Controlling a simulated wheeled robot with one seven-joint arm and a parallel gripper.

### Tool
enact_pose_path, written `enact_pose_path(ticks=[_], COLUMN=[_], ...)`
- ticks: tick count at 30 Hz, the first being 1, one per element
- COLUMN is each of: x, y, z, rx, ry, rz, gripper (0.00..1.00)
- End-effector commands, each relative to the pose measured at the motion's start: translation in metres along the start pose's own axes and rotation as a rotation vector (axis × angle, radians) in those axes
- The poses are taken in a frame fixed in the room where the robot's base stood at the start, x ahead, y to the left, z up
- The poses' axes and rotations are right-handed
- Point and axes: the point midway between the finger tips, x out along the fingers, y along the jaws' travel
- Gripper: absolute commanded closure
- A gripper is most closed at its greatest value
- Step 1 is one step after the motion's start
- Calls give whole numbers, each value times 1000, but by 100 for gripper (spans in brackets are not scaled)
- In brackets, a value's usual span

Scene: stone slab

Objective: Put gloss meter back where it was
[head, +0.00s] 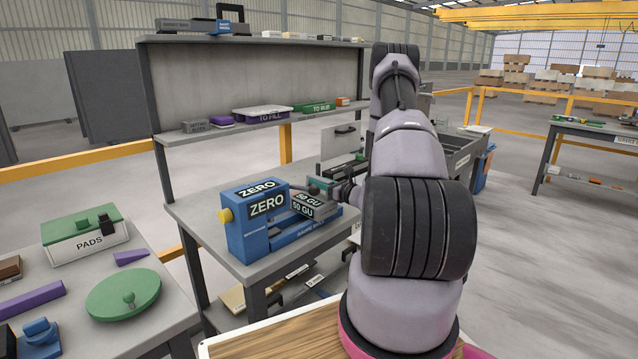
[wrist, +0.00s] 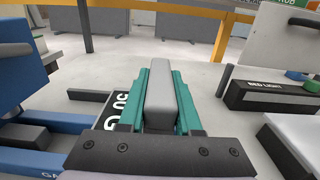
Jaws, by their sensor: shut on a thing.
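A grey block with black "50 GU" labels (head: 312,205), which looks like the gloss meter, is at the blue "ZERO" device (head: 250,225) on the grey bench. My gripper (head: 322,186) is at its right end, partly hidden by my arm. In the wrist view, my gripper's teal fingers (wrist: 159,100) are shut on a grey bar (wrist: 160,98). The "50 G" label (wrist: 118,103) shows just left of the fingers. I cannot tell whether the block touches the device's blue base (wrist: 55,122).
Behind is a shelf (head: 270,124) with boxes. A side table at left holds a "PADS" box (head: 85,240) and a green disc (head: 123,293).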

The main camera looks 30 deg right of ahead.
Motion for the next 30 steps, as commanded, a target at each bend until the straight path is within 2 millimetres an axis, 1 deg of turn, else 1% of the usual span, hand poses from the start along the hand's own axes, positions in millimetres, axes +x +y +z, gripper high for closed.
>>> enact_pose_path(ticks=[5, 6, 7, 8, 16, 20, 23, 30], x=[0, 0, 0, 0, 0, -2, -17, -69], y=[0, 0, 0, 0, 0, 0, -2, -2], z=[-3, -4, -3, -3, -3, 0, -1, 0], rx=[0, 0, 0, 0, 0, 1, 2, 2], ry=[-1, 0, 0, 0, 1, 1, 3, 3], rz=[0, 0, 0, 0, 0, -1, -4, -6], gripper=[100, 56, 45, 38, 38, 38, 38, 38])
